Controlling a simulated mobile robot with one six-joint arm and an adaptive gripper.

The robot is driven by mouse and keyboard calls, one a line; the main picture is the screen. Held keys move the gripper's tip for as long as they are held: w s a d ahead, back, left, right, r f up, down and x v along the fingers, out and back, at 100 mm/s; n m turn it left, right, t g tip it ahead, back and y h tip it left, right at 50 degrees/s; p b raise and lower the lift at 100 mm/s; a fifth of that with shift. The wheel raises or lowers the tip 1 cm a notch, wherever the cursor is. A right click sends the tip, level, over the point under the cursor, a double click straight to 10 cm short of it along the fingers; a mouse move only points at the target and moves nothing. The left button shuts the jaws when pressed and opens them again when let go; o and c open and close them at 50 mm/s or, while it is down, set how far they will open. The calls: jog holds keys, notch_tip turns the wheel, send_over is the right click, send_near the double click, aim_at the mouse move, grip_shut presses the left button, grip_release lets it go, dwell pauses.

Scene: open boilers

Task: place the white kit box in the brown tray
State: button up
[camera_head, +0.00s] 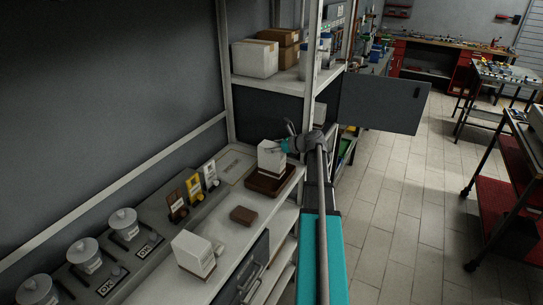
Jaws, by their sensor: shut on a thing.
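A white kit box (270,157) stands upright at the brown tray (263,185), toward the far end of the white bench. My gripper (285,146) reaches in from the right and is shut on the upper right side of this box. The box's lower end is over or inside the tray; I cannot tell whether it rests on the tray floor. A second white box (193,252) stands nearer on the bench, apart from my gripper. The fingertips are small and partly hidden by the box.
A small brown block (242,215) lies on the bench between the tray and the nearer box. Several lidded white pots (85,254) and upright packets (194,188) line the grey back ledge. A shelf post (309,60) and open grey door (383,103) stand beyond my arm.

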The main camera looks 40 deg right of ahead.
jog(key=shift+w+f+b, duration=0.15)
jog(key=shift+f+b, duration=0.65)
jog(key=shift+f, duration=0.1)
jog(key=shift+w+f+b, duration=0.1)
jog(key=shift+f+b, duration=0.65)
jog(key=shift+f, duration=0.25)
jog(key=o, duration=1.1)
jog(key=shift+s+d+r+p, duration=0.25)
jog(key=shift+s+r+p, duration=0.2)
jog(key=shift+s, duration=0.1)
jog(key=p+v, duration=0.3)
jog(key=v, duration=0.7)
jog(key=shift+s+d+p, duration=0.2)
jog(key=shift+s+p, duration=0.1)
jog(key=shift+p, duration=0.1)
